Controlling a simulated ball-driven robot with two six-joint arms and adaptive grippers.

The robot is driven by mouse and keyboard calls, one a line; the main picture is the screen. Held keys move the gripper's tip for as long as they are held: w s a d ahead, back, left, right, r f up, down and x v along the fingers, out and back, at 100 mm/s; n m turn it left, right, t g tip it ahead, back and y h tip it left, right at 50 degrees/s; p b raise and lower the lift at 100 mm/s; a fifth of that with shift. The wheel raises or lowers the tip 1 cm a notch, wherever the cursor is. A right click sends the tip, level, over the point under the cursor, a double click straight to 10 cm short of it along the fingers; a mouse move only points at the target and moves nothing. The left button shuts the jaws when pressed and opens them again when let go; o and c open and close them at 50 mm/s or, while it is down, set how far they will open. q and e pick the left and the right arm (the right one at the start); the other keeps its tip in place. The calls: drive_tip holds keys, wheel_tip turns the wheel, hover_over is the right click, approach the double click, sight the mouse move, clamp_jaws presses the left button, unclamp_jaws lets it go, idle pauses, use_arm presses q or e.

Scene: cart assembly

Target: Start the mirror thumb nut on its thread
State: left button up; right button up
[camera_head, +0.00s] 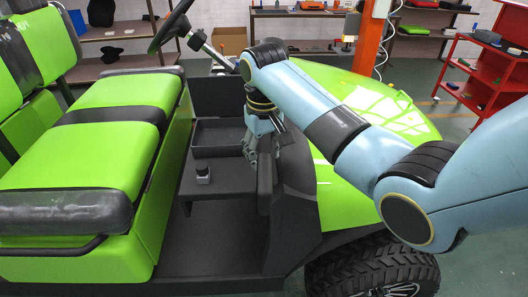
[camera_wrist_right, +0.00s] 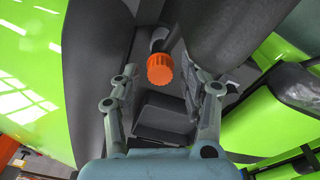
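The orange thumb nut (camera_wrist_right: 160,70) shows in the right wrist view, at the end of a short grey stub (camera_wrist_right: 160,40). Whether it sits on a thread cannot be told. A large dark grey rounded part (camera_wrist_right: 222,28), perhaps the mirror, is just beyond it. My right gripper (camera_wrist_right: 161,84) is open, with one finger on each side of the nut and visible gaps between. In the head view my right gripper (camera_head: 264,152) points down at the cart's front, beside a dark upright part (camera_head: 267,183); the nut is hidden there. My left gripper is not in view.
The green cart's seat (camera_head: 85,155) and steering wheel (camera_head: 172,24) are at the left. A dark tray (camera_head: 215,152) and a small dark object (camera_head: 203,175) are left of my gripper. The green hood (camera_head: 350,95) lies under my right arm. A red shelf (camera_head: 490,75) stands at the right.

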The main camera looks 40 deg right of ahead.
drive_tip(key=shift+o, duration=0.2)
drive_tip(key=shift+r, duration=0.15)
drive_tip(key=r, duration=0.7)
drive_tip(key=shift+s+a+r, duration=0.1)
drive_tip(key=shift+s+a, duration=0.05)
drive_tip(key=shift+s, duration=0.05)
